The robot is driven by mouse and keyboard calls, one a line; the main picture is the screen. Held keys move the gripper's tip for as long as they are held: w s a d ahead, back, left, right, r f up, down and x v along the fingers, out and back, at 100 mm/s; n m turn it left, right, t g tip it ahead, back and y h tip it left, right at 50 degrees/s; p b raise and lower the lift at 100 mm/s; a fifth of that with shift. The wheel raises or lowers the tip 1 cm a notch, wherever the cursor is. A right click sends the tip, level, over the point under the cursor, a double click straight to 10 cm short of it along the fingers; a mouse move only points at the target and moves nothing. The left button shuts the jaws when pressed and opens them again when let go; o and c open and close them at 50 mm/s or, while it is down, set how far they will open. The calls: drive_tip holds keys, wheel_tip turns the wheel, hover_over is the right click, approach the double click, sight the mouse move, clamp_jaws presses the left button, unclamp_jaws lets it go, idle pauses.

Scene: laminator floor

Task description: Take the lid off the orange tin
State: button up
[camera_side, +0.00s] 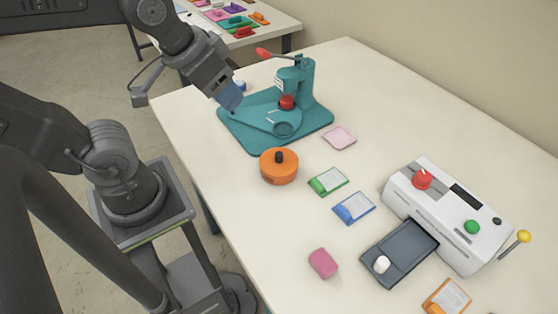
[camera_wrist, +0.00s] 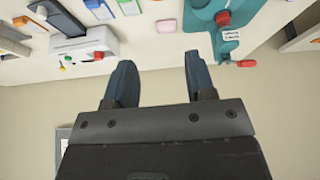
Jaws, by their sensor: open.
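The orange tin (camera_side: 278,170) stands on the table with its lid on, a dark knob (camera_side: 279,157) on top. It is left of centre, in front of the teal press. My gripper (camera_side: 232,98) is in the air to the left of the press, up and left of the tin in the side view. In the wrist view, my gripper (camera_wrist: 160,80) has its two blue fingers apart with nothing between them. I cannot make out the tin in the wrist view.
The teal press (camera_side: 300,90) with a red-tipped lever stands behind the tin. Green (camera_side: 328,181) and blue (camera_side: 354,207) cards lie right of it. A white laminator (camera_side: 450,215) with a grey tray (camera_side: 398,253) is at the right. A pink block (camera_side: 323,263) lies in front.

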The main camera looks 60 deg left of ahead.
drive_tip(key=n, duration=0.1)
drive_tip(key=n+g+y, duration=0.1)
drive_tip(key=n+g, duration=0.5)
drive_tip(key=n, duration=1.3)
hover_over(279, 153)
drive_tip(key=d, duration=0.2)
wheel_tip(279, 153, down, 8)
drive_tip(key=f, duration=0.4)
drive_tip(key=a+f, duration=0.1)
drive_tip(key=f, duration=0.8)
drive_tip(key=shift+a+f, duration=0.3)
drive_tip(key=shift+a, duration=0.1)
clamp_jaws()
